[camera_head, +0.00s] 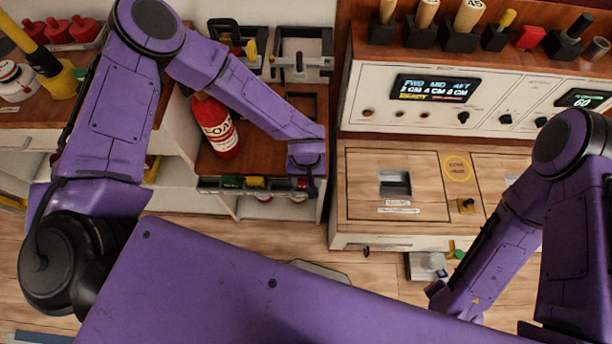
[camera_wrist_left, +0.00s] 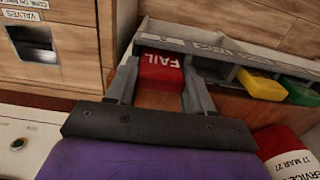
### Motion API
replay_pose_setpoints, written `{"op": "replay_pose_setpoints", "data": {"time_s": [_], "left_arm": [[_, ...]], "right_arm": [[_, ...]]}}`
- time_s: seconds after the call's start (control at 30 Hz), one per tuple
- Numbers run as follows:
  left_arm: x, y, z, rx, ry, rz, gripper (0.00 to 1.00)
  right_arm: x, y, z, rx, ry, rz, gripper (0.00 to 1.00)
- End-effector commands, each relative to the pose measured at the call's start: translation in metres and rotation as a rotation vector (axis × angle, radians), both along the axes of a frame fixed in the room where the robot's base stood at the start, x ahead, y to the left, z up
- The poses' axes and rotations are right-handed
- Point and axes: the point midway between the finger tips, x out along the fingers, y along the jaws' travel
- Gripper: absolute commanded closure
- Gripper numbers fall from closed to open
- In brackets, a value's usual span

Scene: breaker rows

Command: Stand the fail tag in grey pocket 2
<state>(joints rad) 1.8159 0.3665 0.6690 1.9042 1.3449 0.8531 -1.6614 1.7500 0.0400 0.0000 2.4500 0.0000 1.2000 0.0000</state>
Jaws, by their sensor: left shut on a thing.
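The fail tag (camera_wrist_left: 162,70) is a red block with white FAIL lettering, between the two grey fingers of my left gripper (camera_wrist_left: 160,80) in the left wrist view. The gripper is shut on it. In the head view my left gripper (camera_head: 310,188) points down at the right end of the grey pocket rack (camera_head: 213,189). The rack also shows in the left wrist view (camera_wrist_left: 205,45), with a numbered pale front edge. The tag is at or over the rack's end; I cannot tell whether it is inside a pocket. My right gripper is not in view.
Yellow (camera_wrist_left: 260,84) and green (camera_wrist_left: 300,91) tags stand in other rack pockets. A red extinguisher (camera_head: 216,128) stands on the shelf behind the rack. A wooden cabinet (camera_head: 365,205) with a slot is to the right, below a white panel (camera_head: 480,100) with displays and knobs.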

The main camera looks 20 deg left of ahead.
Motion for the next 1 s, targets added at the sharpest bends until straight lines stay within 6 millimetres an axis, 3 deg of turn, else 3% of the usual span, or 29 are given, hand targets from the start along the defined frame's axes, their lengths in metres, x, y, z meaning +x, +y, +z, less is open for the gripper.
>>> {"op": "replay_pose_setpoints", "data": {"time_s": [0.57,0.6,0.67,1.0], "left_arm": [[0.000,0.000,-0.015,0.000,0.000,0.000,0.76],[0.000,0.000,-0.015,0.000,-0.001,-0.001,0.38],[0.000,0.000,-0.014,0.000,-0.001,0.000,0.18],[0.001,0.000,-0.009,0.000,-0.002,0.001,0.18]], "right_arm": [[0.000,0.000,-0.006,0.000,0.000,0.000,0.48],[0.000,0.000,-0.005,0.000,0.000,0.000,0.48],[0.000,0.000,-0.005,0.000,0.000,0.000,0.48],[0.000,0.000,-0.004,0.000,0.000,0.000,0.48]]}}
